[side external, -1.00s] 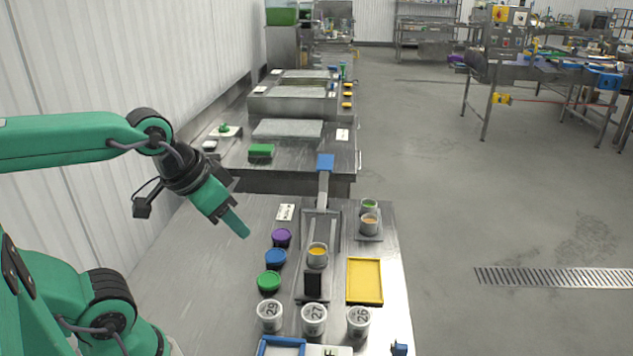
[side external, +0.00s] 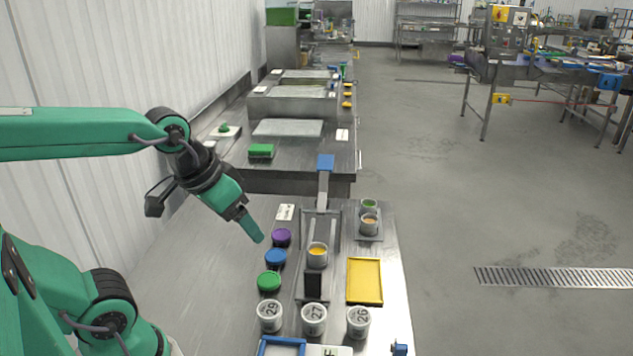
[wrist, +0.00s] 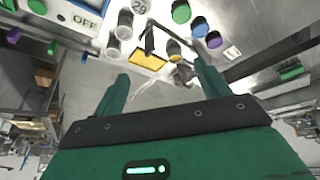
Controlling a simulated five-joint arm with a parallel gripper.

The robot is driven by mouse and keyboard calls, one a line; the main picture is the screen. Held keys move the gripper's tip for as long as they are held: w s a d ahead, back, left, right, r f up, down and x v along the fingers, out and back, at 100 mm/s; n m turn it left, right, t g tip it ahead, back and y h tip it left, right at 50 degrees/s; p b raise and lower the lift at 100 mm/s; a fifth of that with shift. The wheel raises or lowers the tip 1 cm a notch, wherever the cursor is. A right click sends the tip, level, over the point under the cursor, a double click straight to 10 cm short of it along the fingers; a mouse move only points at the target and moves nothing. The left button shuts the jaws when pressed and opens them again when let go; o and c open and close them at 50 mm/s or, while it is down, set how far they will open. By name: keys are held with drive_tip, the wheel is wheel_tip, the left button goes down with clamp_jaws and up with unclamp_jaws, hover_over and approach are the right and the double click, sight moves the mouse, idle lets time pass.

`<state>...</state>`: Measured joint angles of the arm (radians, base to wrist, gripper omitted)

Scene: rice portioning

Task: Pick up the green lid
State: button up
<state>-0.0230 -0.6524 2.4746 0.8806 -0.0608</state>
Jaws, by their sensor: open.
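The green lid (side external: 269,281) lies on the steel table in the side view, nearest the cups in a row with a blue lid (side external: 276,257) and a purple lid (side external: 281,237). In the wrist view the green lid (wrist: 181,12) is near the top edge, right of centre. My gripper (side external: 258,238) is above the table, up and left of the green lid and apart from it, near the purple and blue lids in the picture. In the wrist view my gripper (wrist: 161,70) has its two fingers spread with nothing held between them.
Several white numbered cups, one marked 29 (side external: 269,317), stand in front of the green lid. A metal stand with a yellow-filled cup (side external: 317,257) and a yellow tray (side external: 364,281) are to the right. The table left of the lids is clear.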

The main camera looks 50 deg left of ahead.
drive_tip(key=w+a+f+n+g, duration=0.3)
drive_tip(key=w+f+n, duration=0.1)
drive_tip(key=w+f, duration=0.25)
drive_tip(key=n+g, duration=0.2)
drive_tip(key=n, duration=0.2)
hover_over(269, 279)
drive_tip(key=f, duration=0.8)
drive_tip(key=shift+s+d+f, duration=0.1)
drive_tip(key=shift+s+f, duration=0.1)
drive_tip(key=shift+f, duration=0.35)
drive_tip(key=shift+f, duration=0.15)
drive_tip(key=shift+f, duration=1.15)
drive_tip(key=shift+f, duration=0.15)
drive_tip(key=shift+w+f, duration=0.2)
drive_tip(key=shift+f, duration=2.25)
drive_tip(key=shift+c, duration=0.2)
drive_tip(key=c, duration=1)
